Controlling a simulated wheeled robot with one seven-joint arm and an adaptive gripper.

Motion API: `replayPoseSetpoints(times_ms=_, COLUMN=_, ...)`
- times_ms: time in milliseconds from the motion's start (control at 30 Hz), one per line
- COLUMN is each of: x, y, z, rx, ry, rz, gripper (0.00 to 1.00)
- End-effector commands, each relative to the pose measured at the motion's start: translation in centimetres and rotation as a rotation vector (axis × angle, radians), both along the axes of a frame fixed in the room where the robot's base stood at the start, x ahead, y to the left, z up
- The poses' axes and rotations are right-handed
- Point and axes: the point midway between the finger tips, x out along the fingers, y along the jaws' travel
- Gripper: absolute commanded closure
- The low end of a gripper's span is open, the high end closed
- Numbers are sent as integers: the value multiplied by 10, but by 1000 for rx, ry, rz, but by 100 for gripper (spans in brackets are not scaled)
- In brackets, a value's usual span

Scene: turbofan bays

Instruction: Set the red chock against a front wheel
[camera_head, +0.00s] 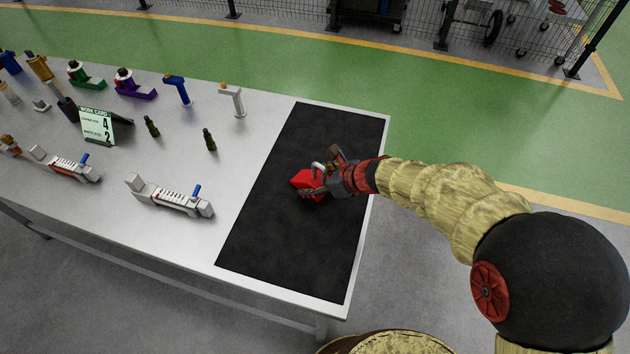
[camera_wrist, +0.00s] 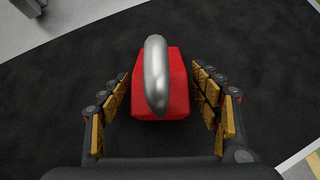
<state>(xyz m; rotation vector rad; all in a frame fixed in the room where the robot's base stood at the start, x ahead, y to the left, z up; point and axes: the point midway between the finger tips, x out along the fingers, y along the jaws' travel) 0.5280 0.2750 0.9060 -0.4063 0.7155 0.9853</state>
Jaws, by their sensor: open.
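The red chock (camera_head: 303,180) lies on the black mat (camera_head: 300,240) at the right end of the table, with a curved grey handle on top. My gripper (camera_head: 322,178) is at the chock, over the mat. In the wrist view the chock (camera_wrist: 175,103) and its silver handle sit between the two open fingers (camera_wrist: 163,105). Gaps show between the fingers and the chock on both sides. In the head view my gripper hides part of the chock. No front wheel of a vehicle can be made out for certain.
The white table (camera_head: 240,150) holds a green card (camera_head: 97,126), small dark bottles (camera_head: 209,140), coloured tools (camera_head: 178,89) and two grey clamp-like fixtures (camera_head: 170,198). Beyond the table is green floor, then a wire fence (camera_head: 410,20) with wheeled carts behind it.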

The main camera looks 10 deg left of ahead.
Motion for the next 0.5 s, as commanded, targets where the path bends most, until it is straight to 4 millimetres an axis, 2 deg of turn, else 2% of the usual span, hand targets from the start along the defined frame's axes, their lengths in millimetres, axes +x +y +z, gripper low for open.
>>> replayPoseSetpoints(times_ms=167, x=-5, y=-10, z=17, rx=1, ry=-2, rz=-2, gripper=37)
replayPoseSetpoints(times_ms=500, x=-29, y=-53, z=67, rx=1, ry=-2, rz=-3, gripper=37)
